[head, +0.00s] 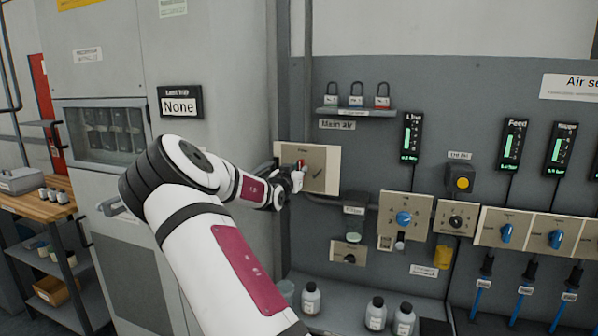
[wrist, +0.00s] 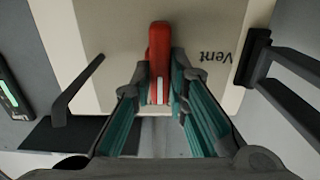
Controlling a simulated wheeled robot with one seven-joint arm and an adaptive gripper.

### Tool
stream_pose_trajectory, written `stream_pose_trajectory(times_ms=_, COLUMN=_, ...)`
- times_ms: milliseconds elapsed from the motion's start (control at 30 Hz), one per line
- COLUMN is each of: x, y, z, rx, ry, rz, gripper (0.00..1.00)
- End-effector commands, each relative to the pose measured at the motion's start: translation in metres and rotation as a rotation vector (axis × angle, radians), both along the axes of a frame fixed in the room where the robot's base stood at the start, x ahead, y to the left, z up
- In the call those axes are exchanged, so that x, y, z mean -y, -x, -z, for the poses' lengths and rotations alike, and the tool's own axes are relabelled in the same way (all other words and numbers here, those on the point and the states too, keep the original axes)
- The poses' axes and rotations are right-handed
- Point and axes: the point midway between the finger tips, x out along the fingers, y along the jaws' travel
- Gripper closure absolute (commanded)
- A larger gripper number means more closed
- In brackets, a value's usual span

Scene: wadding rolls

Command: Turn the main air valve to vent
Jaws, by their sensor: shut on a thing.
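The main air valve's red handle (wrist: 158,50) stands between my gripper's fingers (wrist: 160,88) in the wrist view, with the fingers closed on its two sides. In the head view only a small red part of the handle (head: 300,163) shows above my gripper (head: 297,180). The rest is hidden behind the gripper. The handle sits on a cream valve plate (head: 325,160) under the "Main air" label (head: 337,125). The word "Vent" (wrist: 215,57) reads upside down, to the right of the handle in the wrist view. The handle is not pointing at that word.
A shelf with several padlocks (head: 356,111) is above the plate. To the right are a blue knob (head: 404,218), lit gauges (head: 411,138) and a yellow button (head: 463,183). Bottles (head: 311,298) stand on the ledge below. A grey cabinet (head: 225,60) is at the left.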

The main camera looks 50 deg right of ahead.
Motion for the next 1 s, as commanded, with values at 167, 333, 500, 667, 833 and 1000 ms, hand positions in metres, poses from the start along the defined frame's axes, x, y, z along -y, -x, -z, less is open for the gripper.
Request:
stream_pose_trajectory(times_ms=167, x=-0.0001, y=-0.0002, z=0.0, rx=-0.011, ry=0.006, rz=0.0, gripper=1.0)
stream_pose_trajectory(times_ms=333, x=-0.0007, y=-0.0014, z=0.0007, rx=-0.057, ry=0.026, rz=-0.001, gripper=1.0)
stream_pose_trajectory(times_ms=500, x=-0.0008, y=-0.0023, z=0.0022, rx=-0.156, ry=0.066, rz=0.0, gripper=1.0)
stream_pose_trajectory(times_ms=667, x=-0.0014, y=-0.0034, z=0.0026, rx=-0.285, ry=0.119, rz=0.0, gripper=1.0)
stream_pose_trajectory(times_ms=833, x=-0.0021, y=-0.0049, z=0.0031, rx=-0.437, ry=0.182, rz=-0.001, gripper=1.0)
stream_pose_trajectory(times_ms=1000, x=-0.0025, y=-0.0056, z=0.0034, rx=-0.586, ry=0.244, rz=-0.001, gripper=1.0)
